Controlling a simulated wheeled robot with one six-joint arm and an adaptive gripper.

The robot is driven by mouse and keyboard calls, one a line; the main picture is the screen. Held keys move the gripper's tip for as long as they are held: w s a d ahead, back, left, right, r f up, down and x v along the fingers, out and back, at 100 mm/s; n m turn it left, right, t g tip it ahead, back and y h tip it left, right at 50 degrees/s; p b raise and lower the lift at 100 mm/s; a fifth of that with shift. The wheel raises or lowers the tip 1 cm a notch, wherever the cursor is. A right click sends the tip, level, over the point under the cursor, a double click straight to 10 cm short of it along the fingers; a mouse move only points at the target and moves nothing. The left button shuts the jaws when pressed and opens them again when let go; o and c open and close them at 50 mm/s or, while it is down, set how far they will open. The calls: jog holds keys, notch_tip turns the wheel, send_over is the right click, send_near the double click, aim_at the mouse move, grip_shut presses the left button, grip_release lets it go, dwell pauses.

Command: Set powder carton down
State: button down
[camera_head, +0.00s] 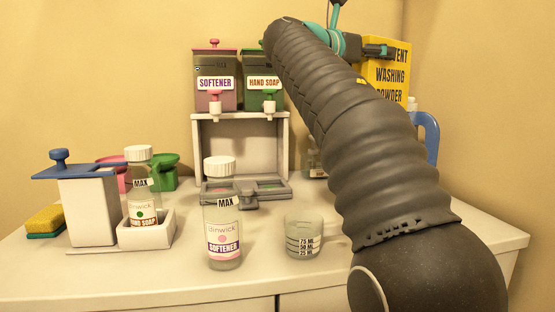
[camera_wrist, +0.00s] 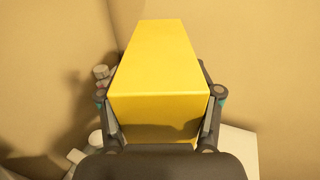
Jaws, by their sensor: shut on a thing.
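The powder carton (camera_head: 385,72) is yellow with black "washing powder" lettering, in the head view at upper right, partly hidden behind my arm. My gripper (camera_head: 378,50) is shut on it near its top. In the wrist view, the yellow carton (camera_wrist: 158,75) fills the middle between the two fingers of my gripper (camera_wrist: 158,112). The carton looks upright, above or at the back right of the white counter (camera_head: 480,235). Its lower part is hidden by my arm, so I cannot tell whether it touches the counter.
A blue handle (camera_head: 430,135) shows right of my arm, below the carton. Softener (camera_head: 215,80) and hand soap (camera_head: 263,80) dispensers stand on a white stand. A softener bottle (camera_head: 222,220) and measuring cup (camera_head: 303,236) stand in front. The right counter corner is clear.

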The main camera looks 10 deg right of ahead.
notch_tip(320, 180, down, 10)
jog(key=b, duration=0.4)
jog(key=shift+b, duration=0.3)
jog(key=shift+c, duration=0.8)
grip_release()
jog(key=shift+f, duration=0.15)
jog(key=p+v, duration=0.2)
jog(key=v, duration=1)
jog(key=shift+p, duration=0.3)
